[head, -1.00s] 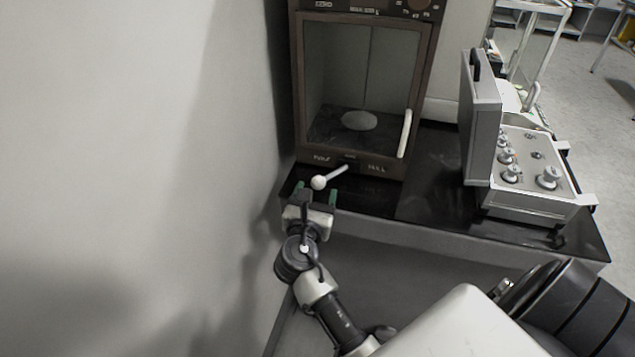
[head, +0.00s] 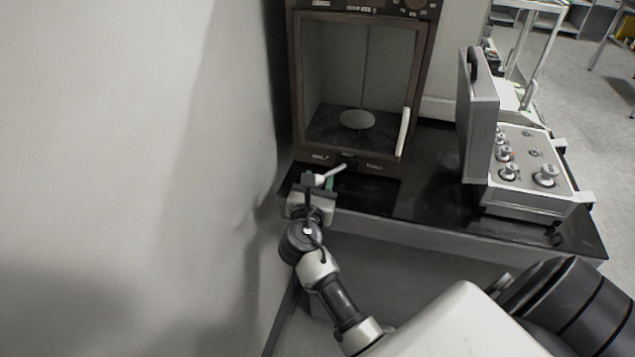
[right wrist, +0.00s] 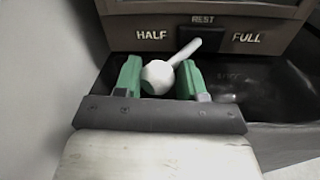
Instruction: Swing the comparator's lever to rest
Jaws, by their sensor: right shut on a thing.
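The comparator (head: 297,100) is a brown-framed cabinet with a glass front and a round pan inside. Its lever (head: 333,171) is a pale rod with a white ball knob, sticking out below the front. In the right wrist view the knob (right wrist: 158,74) points down and left from a dark mount under the REST mark, between HALF on the left and FULL on the right. My right gripper (head: 318,183) is shut on the knob, with green fingers on either side of it in the wrist view (right wrist: 159,78). My left gripper is not in view.
The comparator stands on a black-topped table (head: 425,190). A grey case (head: 535,165) with an upright lid and several knobbed weights stands to the right. A pale wall (head: 140,150) is close on the left. The tabletop between comparator and case is clear.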

